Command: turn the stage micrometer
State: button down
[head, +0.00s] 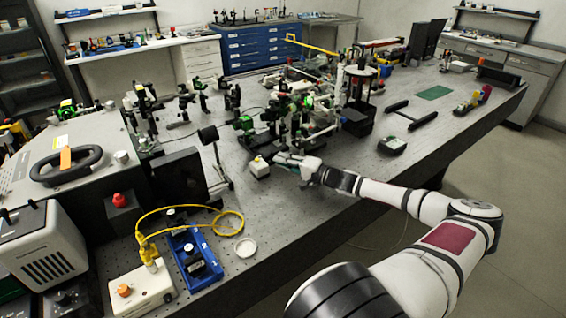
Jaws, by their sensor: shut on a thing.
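My gripper (284,161) reaches in from the right, low over the front part of the optical bench (262,205). Its fingers are shut at the near side of the dark stage and mount assembly (285,122). What they hold appears to be the stage micrometer, but it is too small and covered by the fingers to make out.
Optical mounts crowd the bench behind the gripper. Bare bench lies in front of the gripper.

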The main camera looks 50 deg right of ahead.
jog(key=shift+m, duration=0.5)
jog(key=c, duration=1.5)
grip_release()
jog(key=shift+c, duration=0.2)
jog(key=shift+t, duration=0.3)
jog(key=shift+s, duration=0.1)
jog(key=s, duration=0.4)
jog(key=s+d, duration=0.1)
jog(key=s, duration=0.2)
jog(key=s+d, duration=0.1)
jog(key=s, duration=0.3)
jog(key=shift+s, duration=0.35)
